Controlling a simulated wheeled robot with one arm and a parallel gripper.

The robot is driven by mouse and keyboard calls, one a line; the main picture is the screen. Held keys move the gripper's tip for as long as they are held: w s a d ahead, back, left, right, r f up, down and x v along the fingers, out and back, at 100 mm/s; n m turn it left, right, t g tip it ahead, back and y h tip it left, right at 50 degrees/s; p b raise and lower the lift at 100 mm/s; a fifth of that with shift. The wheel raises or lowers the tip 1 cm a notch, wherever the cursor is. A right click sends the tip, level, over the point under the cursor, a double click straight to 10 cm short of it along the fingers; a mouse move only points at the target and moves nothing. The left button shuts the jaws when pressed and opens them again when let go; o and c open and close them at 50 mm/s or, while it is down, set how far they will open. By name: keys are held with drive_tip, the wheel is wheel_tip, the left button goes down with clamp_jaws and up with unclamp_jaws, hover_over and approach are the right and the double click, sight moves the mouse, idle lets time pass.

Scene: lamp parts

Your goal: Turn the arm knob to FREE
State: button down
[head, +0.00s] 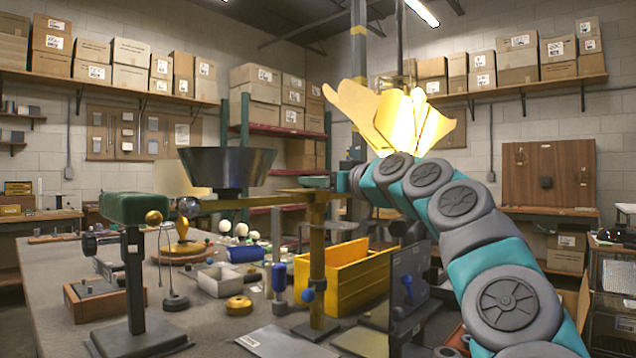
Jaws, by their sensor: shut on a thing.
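A brass lamp post (317,245) stands on a flat dark base on the table, with a horizontal brass arm (262,199) reaching left from its top. A wide dark shade (226,168) sits above the left part of that arm. My gripper (330,182) comes in from the right and is shut at the post's top, where the arm meets it. A small dark blue-grey piece (314,182) shows at the jaws, apparently the arm knob. My gripper hides most of this joint. No FREE marking is readable.
A yellow bin (358,285) stands just right of the post. A green-topped stand (135,208) is at the left front. A white tray (222,280), bulbs and small parts lie on the table. A lit golden petal lamp (400,118) is behind my arm. A dark panel (408,285) stands at right.

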drive_tip(key=shift+w+d+f+n+g+y, duration=0.1)
drive_tip(key=shift+n+g+y, duration=0.6)
drive_tip(key=shift+g, duration=0.15)
drive_tip(key=shift+w+d+f+n+g+y, duration=0.1)
drive_tip(key=shift+n+g+y, duration=0.6)
drive_tip(key=shift+g, duration=0.15)
drive_tip(key=shift+s+a+r+n+g+y, duration=0.15)
drive_tip(key=shift+n+g+y, duration=0.3)
drive_tip(key=shift+g, duration=0.25)
drive_tip(key=shift+c, duration=1.3)
unclamp_jaws()
